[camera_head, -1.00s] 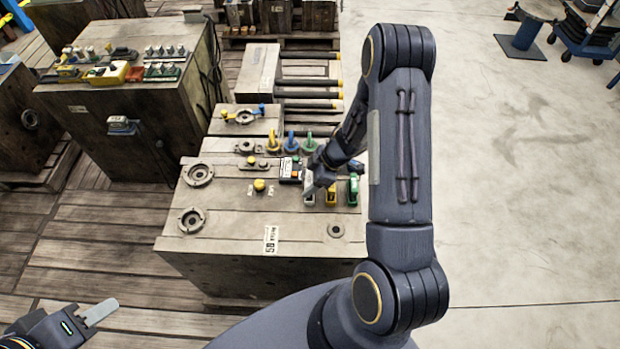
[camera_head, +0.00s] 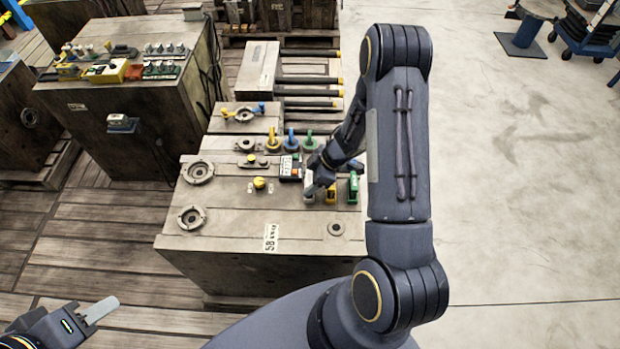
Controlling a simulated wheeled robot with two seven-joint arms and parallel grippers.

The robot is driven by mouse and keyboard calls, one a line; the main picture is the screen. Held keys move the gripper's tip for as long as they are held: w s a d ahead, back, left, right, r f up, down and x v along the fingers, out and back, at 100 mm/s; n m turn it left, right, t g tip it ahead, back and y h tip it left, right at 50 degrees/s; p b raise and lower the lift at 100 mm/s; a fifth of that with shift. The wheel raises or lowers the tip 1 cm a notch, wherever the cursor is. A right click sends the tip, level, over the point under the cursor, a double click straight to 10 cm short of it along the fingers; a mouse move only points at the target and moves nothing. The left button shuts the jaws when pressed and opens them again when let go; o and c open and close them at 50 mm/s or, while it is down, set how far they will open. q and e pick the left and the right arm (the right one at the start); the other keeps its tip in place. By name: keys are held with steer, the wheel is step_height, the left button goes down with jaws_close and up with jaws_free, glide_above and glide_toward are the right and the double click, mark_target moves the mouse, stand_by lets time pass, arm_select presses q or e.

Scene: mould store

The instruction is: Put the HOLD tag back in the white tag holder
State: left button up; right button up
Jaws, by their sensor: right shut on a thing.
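My right gripper (camera_head: 313,188) points down at the row of small holders on the wooden-looking mould block (camera_head: 215,225). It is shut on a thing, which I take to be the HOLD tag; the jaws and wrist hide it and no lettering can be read. The white tag holder (camera_head: 308,198) is directly under its fingertips, partly covered. I cannot tell whether the held thing touches the holder.
Behind the holders stand yellow, blue and green ring-topped pieces (camera_head: 291,140), and a dark labelled box (camera_head: 290,168) is just left of my right gripper. A yellow knob (camera_head: 259,183) and metal rings lie further left. The block's front top is mostly clear.

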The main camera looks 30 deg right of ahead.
steer(key=shift+f, duration=0.4)
stand_by(0.3)
steer(key=o, duration=1.1)
steer(key=shift+c, duration=0.2)
steer(key=v, duration=0.7)
steer(key=shift+s+r+p, duration=0.2)
steer(key=shift+r+p, duration=0.15)
steer(key=shift+w+d, duration=0.1)
steer(key=shift+d, duration=0.05)
